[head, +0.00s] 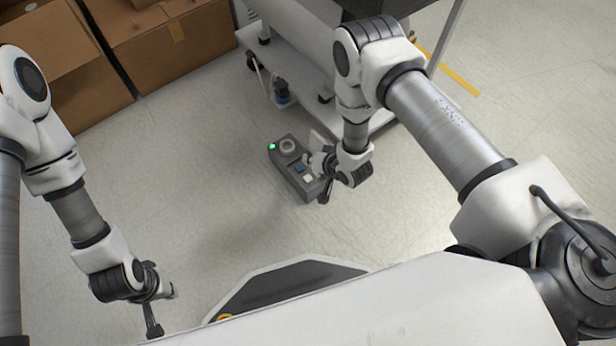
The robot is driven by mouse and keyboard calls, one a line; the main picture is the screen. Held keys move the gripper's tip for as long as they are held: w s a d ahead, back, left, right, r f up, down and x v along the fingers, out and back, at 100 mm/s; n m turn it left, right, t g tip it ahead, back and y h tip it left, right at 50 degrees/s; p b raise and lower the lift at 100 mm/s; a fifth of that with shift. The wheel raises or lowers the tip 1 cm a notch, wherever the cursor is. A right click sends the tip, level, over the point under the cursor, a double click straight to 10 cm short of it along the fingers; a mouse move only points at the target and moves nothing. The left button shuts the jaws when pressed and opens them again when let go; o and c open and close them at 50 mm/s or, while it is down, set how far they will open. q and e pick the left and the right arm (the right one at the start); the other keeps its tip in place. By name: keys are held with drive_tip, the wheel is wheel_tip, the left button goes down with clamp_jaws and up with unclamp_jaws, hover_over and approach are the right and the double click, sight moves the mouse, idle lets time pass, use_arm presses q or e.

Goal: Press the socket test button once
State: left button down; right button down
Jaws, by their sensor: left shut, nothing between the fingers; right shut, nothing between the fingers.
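A grey box (293,168), which looks like the socket tester, rests on the floor near the middle of the head view. It carries a lit green lamp (272,146), a round socket (287,146), a blue button (299,168) and a pale square button (308,178). My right gripper (317,163) is shut and empty, beside the box's right side near the buttons; I cannot tell whether it touches. It hides part of that side. My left gripper (165,293) is shut and empty, low at the left, well away from the box.
Cardboard boxes (170,45) stand at the upper left. A wheeled white cart (300,75) stands just behind the grey box, with a small dark-blue item (282,93) near its edge. Floor between my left gripper and the grey box is clear.

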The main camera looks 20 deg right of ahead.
sight(310, 179)
wheel_tip(310, 179, down, 8)
drive_tip(key=b, duration=0.6)
drive_tip(key=shift+r+b, duration=0.1)
drive_tip(key=shift+b, duration=0.25)
drive_tip(key=shift+f+b, duration=0.3)
drive_tip(key=shift+f, duration=0.15)
drive_tip(key=shift+f, duration=0.1)
drive_tip(key=shift+f, duration=0.3)
idle(0.3)
drive_tip(key=shift+f+b, duration=0.5)
idle(0.4)
drive_tip(key=shift+r, duration=0.1)
drive_tip(key=shift+r+p, duration=0.8)
drive_tip(key=shift+p, duration=0.05)
